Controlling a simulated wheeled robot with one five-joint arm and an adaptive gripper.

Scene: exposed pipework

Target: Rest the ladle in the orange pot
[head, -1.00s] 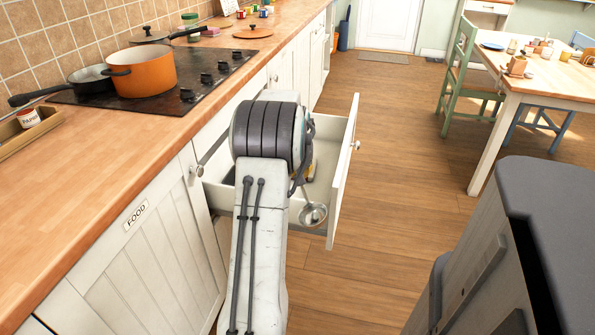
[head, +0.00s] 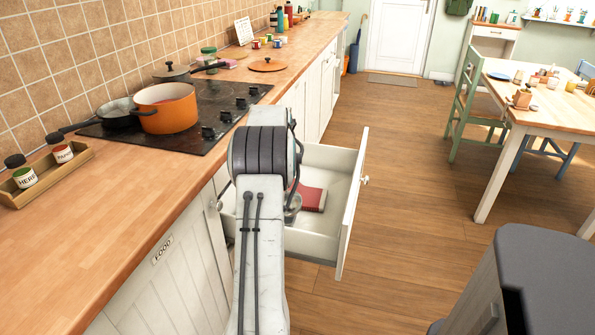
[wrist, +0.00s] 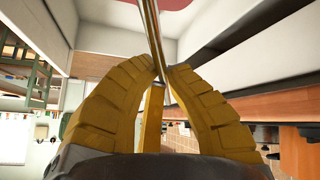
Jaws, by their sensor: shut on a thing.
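The orange pot (head: 170,112) stands open on the black hob, beside a dark frying pan. In the head view my arm hides my gripper and most of the ladle; only the metal ladle's bowl (head: 293,208) shows beside my arm, over the open drawer. In the wrist view my gripper (wrist: 161,74) has its yellow fingers shut on the ladle's thin metal handle (wrist: 153,38). The pot is to the left of my arm and further away.
The open white drawer (head: 352,205) holds a red item (head: 312,199). A table (head: 560,103) stands at right. Front counter is clear.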

